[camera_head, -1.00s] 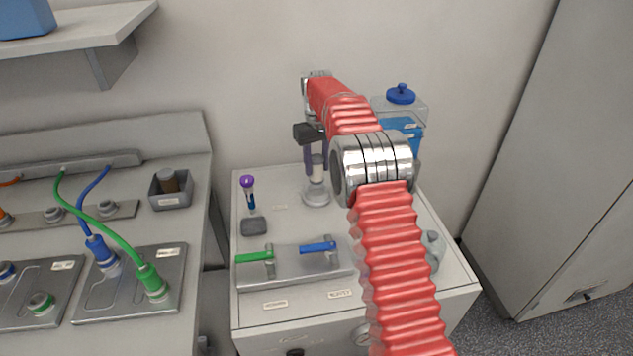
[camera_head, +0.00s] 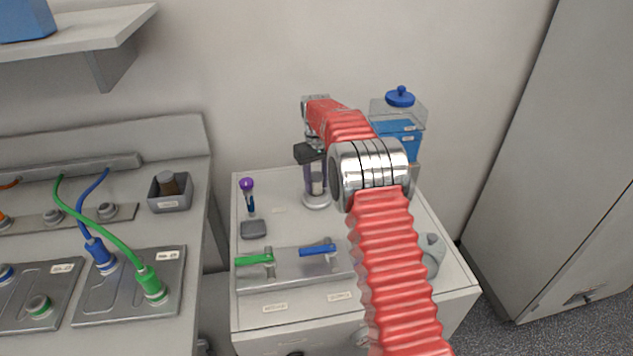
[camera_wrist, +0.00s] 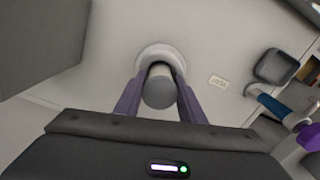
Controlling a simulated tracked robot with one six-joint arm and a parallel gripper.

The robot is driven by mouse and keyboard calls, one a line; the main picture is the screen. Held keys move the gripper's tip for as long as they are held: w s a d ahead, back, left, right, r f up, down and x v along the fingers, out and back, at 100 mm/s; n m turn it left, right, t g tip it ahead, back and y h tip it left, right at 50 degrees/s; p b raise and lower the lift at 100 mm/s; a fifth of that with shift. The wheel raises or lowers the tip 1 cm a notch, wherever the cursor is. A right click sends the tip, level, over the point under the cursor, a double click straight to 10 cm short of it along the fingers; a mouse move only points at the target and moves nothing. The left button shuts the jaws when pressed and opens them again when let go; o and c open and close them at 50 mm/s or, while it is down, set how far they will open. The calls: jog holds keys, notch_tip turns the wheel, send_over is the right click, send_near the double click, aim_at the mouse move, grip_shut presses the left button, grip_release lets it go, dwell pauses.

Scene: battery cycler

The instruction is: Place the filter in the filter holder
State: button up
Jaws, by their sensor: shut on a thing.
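My gripper (camera_head: 315,184) is shut on a pale, upright cylinder, the filter (camera_head: 317,183). In the wrist view my gripper's two purple fingers (camera_wrist: 159,98) flank the filter, and its round grey end (camera_wrist: 159,91) faces the camera. A round, pale base, which looks like the filter holder (camera_head: 317,202), stands on the white cabinet top directly below the filter. Its ring (camera_wrist: 160,54) shows around the filter's far end in the wrist view. The lower end of the filter is hidden, so I cannot tell whether it is seated or just above the holder.
A purple-topped tool (camera_head: 248,194) stands in a grey block (camera_head: 253,229) to the left. Green (camera_head: 254,259) and blue (camera_head: 317,249) valve handles are in front. A blue-lidded container (camera_head: 398,130) is behind my arm, and a grey object (camera_head: 432,254) is at right.

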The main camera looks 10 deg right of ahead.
jog(key=o, duration=1.1)
jog(key=shift+f, duration=0.1)
jog(key=shift+c, duration=0.2)
notch_tip(320, 180, up, 11)
jog(key=shift+f, duration=0.1)
jog(key=shift+r, duration=0.75)
